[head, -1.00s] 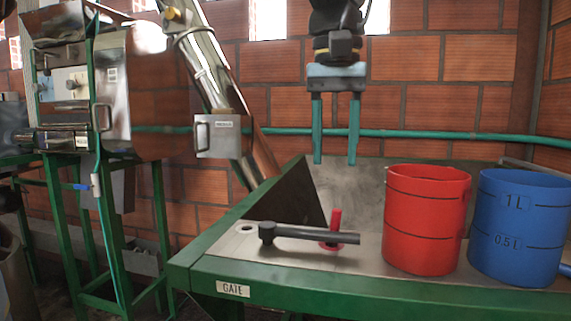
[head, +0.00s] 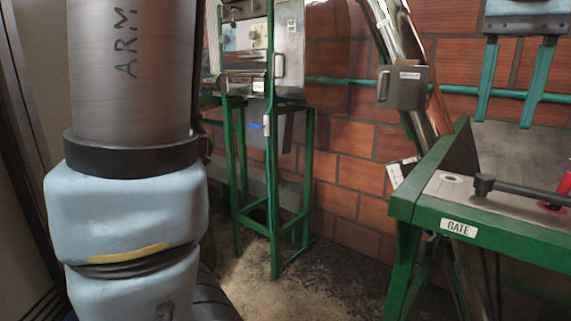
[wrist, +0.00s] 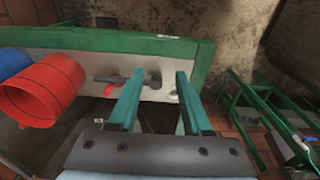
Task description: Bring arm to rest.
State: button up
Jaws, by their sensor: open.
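My gripper (head: 508,82) shows at the upper right of the head view, with its two teal fingers apart and nothing between them. It hangs in front of the brick wall, above the green-framed table (head: 405,196). In the wrist view my gripper (wrist: 155,95) is also open and empty, and its fingers point toward the table top with the dark lever handle (wrist: 128,78). The lever also shows at the right edge of the head view (head: 520,188). A large part of my arm (head: 125,205) fills the left of the head view.
A red bucket (wrist: 45,92) and a blue bucket (wrist: 14,62) are at the left in the wrist view. A green-legged machine stand (head: 272,190) stands left of the table in the head view. A slanted metal pipe (head: 392,30) with a box descends behind. Floor between stand and table is clear.

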jog(key=shift+n, duration=0.8)
jog(key=w+a+f, duration=0.1)
jog(key=w+f, duration=0.1)
jog(key=w, duration=0.1)
jog(key=w+a+f, duration=0.2)
jog(key=w+f, duration=0.1)
jog(key=w+a+f, duration=0.2)
jog(key=f, duration=0.1)
jog(key=shift+w+a, duration=0.25)
jog(key=shift+w, duration=0.15)
jog(key=w+a+f+n, duration=0.2)
jog(key=w+a+f, duration=0.2)
jog(key=a+f, duration=0.4)
jog(key=w+a+f+n, duration=0.1)
jog(key=w+a+f, duration=0.4)
jog(key=a, duration=0.5)
jog(key=s+a+f+n+t, duration=0.1)
jog(key=s+a+f, duration=0.3)
jog(key=a+f, duration=0.4)
jog(key=a+n, duration=0.1)
jog(key=a, duration=0.2)
jog(key=shift+s, duration=0.1)
